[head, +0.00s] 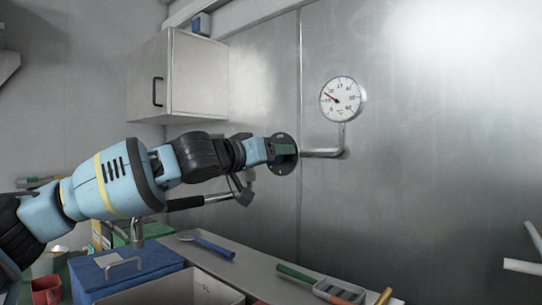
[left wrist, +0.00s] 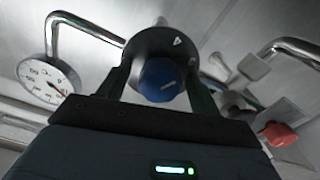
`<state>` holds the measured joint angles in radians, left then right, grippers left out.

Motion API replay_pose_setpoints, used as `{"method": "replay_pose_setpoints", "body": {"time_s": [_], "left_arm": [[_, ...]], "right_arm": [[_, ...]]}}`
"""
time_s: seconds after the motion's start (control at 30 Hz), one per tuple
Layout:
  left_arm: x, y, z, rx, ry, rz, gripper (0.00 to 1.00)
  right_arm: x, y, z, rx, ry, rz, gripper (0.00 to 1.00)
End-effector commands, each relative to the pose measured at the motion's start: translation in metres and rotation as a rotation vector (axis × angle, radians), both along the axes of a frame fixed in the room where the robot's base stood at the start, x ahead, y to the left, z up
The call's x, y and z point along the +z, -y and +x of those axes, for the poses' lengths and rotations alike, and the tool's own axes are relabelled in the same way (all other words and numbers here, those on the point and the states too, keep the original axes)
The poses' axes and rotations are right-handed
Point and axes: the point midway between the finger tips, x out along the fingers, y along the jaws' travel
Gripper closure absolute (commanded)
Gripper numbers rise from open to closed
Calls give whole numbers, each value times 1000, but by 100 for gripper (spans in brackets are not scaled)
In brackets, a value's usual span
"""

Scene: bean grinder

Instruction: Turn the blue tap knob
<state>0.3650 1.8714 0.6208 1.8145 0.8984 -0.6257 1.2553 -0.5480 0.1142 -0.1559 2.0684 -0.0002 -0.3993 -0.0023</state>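The blue tap knob (left wrist: 162,79) sits on a round black dial plate with white marks (left wrist: 170,45) in the left wrist view. The two dark fingers of my left gripper (left wrist: 160,85) stand on either side of it. A small gap shows between the knob and the left-hand finger; contact on the other side is hard to tell. In the head view my left gripper (head: 282,150) reaches the black plate (head: 284,166) on the metal wall, and the knob is hidden behind it. My right gripper is not in view.
A round gauge (head: 343,99) on a bent pipe (head: 322,153) is right of the plate. A wall cabinet (head: 179,78) hangs above my arm. Below are a counter (head: 232,268) with tools and a blue box (head: 125,268). A red knob (left wrist: 281,133) shows in the left wrist view.

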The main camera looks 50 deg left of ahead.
Motion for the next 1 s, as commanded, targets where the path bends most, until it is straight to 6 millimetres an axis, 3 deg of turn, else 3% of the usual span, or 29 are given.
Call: {"method": "replay_pose_setpoints", "body": {"time_s": [0.27, 0.8, 1.0], "left_arm": [[0, 0, -3, 0, 0, -1, 36], [1, 7, -67, -1, 4, -4, 36], [0, 9, -77, -1, 1, 0, 36]], "right_arm": [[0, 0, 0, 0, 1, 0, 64], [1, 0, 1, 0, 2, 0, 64], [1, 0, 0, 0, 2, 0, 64]]}}
